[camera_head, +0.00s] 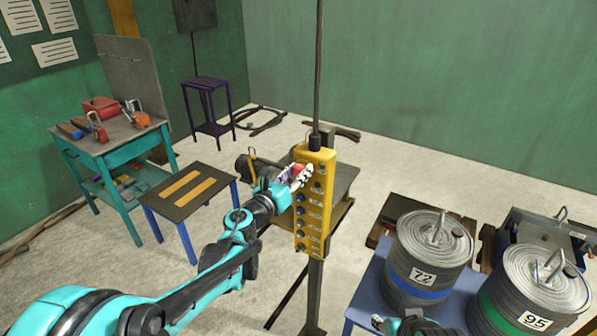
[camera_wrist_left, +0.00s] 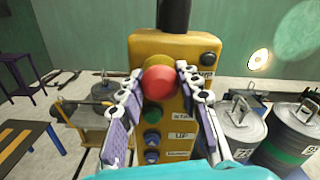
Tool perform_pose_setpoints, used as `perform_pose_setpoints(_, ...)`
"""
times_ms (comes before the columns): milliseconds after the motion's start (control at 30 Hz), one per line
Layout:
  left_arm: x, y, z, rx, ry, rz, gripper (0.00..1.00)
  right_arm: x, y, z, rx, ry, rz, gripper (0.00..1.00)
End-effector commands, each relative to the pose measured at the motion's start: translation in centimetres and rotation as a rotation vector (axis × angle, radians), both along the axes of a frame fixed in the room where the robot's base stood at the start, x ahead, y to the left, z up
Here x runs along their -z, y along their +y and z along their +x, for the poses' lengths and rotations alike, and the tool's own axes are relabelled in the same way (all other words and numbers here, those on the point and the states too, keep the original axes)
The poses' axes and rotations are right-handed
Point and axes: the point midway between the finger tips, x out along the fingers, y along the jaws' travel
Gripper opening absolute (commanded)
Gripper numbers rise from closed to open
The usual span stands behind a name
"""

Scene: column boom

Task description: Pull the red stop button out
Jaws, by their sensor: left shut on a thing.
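The red stop button (camera_wrist_left: 160,83) is a round red knob near the top of the yellow control box (camera_head: 316,205). In the head view the red button (camera_head: 298,169) shows partly between the fingers. My left gripper (camera_wrist_left: 158,88) is shut on the red button, with one finger on each side of it. My right gripper (camera_head: 405,325) shows only in small part at the bottom edge.
The yellow box hangs from a dark cable (camera_head: 319,70). Weight drums marked 72 (camera_head: 424,289) and 95 (camera_head: 520,300) stand at the right. A teal workbench (camera_head: 107,150) and a low table (camera_head: 160,204) stand at the left.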

Motion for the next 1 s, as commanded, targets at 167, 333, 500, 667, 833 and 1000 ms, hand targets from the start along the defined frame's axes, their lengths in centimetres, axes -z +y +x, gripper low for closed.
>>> perform_pose_setpoints(167, 0.0, 0.5, -1.1, 0.002, -0.001, 0.001, 0.0, -0.1, 0.0, 0.0, 0.0, 0.0, 0.0, 0.4)
perform_pose_setpoints(333, 0.0, 0.5, -1.1, 0.002, 0.0, 0.001, 0.0, 0.0, 0.0, 0.0, 0.0, 0.0, 0.0, 0.4)
perform_pose_setpoints(500, 0.0, 0.5, -1.1, 0.002, 0.0, 0.001, 0.56, 0.0, 0.0, 0.0, 0.0, 0.0, 0.0, 0.4)
perform_pose_setpoints(667, 0.0, 0.5, -1.0, 0.001, 0.0, 0.0, 0.56, 0.0, 0.0, 0.0, 0.0, 0.0, 0.0, 0.4)
perform_pose_setpoints(833, 0.0, 0.9, -1.7, 0.0, 0.0, 0.0, 0.56, 0.0, 0.0, 0.0, 0.0, 0.0, 0.0, 0.4)
perform_pose_setpoints(1000, 0.0, 2.3, -4.3, -0.001, 0.0, 0.0, 0.56, 0.0, 0.0, 0.0, 0.0, 0.0, 0.0, 0.4)
